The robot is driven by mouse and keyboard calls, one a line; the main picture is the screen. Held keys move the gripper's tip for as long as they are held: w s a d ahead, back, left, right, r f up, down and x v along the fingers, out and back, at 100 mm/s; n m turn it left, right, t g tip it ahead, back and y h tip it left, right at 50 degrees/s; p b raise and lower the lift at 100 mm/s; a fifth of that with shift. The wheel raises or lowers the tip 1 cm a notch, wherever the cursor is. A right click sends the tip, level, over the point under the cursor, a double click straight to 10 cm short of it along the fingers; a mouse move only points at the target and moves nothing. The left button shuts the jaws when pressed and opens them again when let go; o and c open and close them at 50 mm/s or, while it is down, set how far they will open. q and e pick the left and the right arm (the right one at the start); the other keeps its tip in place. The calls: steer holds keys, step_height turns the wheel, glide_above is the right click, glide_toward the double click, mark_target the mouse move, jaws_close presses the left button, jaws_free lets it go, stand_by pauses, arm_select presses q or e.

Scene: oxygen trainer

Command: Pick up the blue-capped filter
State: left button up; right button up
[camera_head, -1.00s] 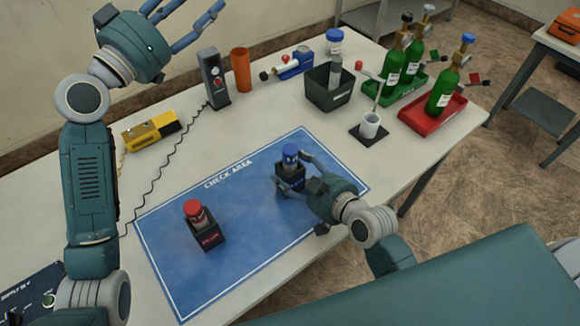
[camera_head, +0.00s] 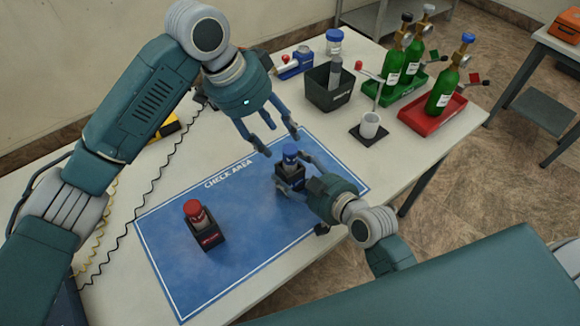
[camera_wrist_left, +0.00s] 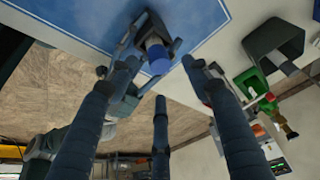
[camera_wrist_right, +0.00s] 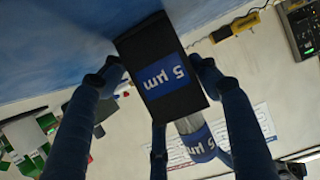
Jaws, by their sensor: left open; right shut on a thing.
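The blue-capped filter (camera_head: 290,150) stands upright in a black holder (camera_head: 291,184) on the blue mat. The right wrist view shows the holder's blue "5 µm" label (camera_wrist_right: 165,76) and the filter's clear body with a matching band (camera_wrist_right: 199,143). My right gripper (camera_head: 296,175) is shut on the holder, with fingers on its sides. My left gripper (camera_head: 281,143) is open and empty, pointing down just above the filter. In the left wrist view the blue cap (camera_wrist_left: 158,62) lies between the open fingers, apparently untouched. A red-capped filter (camera_head: 195,211) stands in another black holder (camera_head: 207,236).
A yellow device (camera_head: 170,126) is partly hidden by my left arm.

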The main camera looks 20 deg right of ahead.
mark_target(288, 149)
arm_select(q)
steer(key=x, duration=0.6)
steer(key=shift+s+d+f, duration=0.1)
steer(key=shift+d+f, duration=0.15)
steer(key=shift+d, duration=0.1)
jaws_close()
